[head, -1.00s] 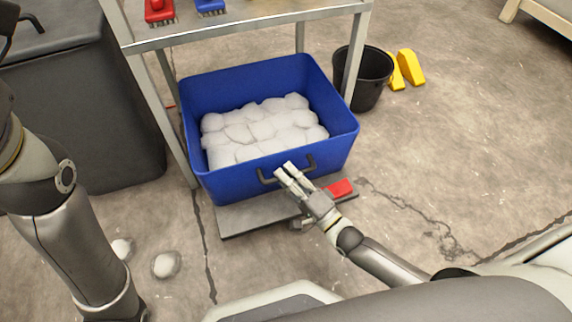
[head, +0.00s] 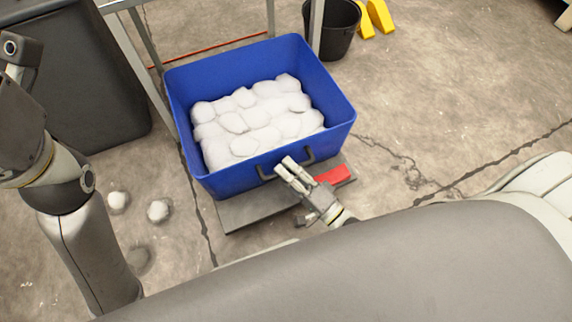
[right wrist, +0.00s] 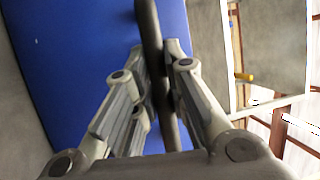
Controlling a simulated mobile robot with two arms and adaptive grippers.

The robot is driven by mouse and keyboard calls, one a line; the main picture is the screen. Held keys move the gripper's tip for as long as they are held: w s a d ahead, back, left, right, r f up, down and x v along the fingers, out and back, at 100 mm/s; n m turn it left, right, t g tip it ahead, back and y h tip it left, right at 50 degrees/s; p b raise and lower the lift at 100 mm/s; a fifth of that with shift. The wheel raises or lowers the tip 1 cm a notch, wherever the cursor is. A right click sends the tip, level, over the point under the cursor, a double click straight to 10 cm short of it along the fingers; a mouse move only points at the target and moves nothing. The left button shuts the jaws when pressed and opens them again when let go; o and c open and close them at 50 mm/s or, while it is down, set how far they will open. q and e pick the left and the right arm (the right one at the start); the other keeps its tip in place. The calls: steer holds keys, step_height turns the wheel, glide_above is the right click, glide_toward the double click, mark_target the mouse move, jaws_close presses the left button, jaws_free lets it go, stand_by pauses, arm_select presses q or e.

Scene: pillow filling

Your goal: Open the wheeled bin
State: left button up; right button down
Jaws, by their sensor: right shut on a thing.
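A dark grey bin (head: 95,85) stands at the upper left, its top mostly cut off; no wheels show. A blue open tub (head: 230,178) holds white stuffing (head: 255,120) and has a dark handle (head: 309,155) on its front wall. My right gripper (head: 284,167) is shut on this handle; in the right wrist view the fingers (right wrist: 158,85) close around the dark bar (right wrist: 152,40) against the blue wall. My left arm comes in at the left edge, beside the grey bin; its gripper is out of view.
A grey plate (head: 245,213) with a red part (head: 335,175) lies by the tub's front. Metal table legs (head: 316,30) stand behind the tub. A black bucket (head: 330,28) and yellow objects (head: 380,14) are at the back. White lumps (head: 158,210) lie on the floor. The right floor is clear.

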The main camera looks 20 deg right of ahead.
steer(key=c, duration=1.5)
jaws_free()
steer(key=shift+o, duration=0.2)
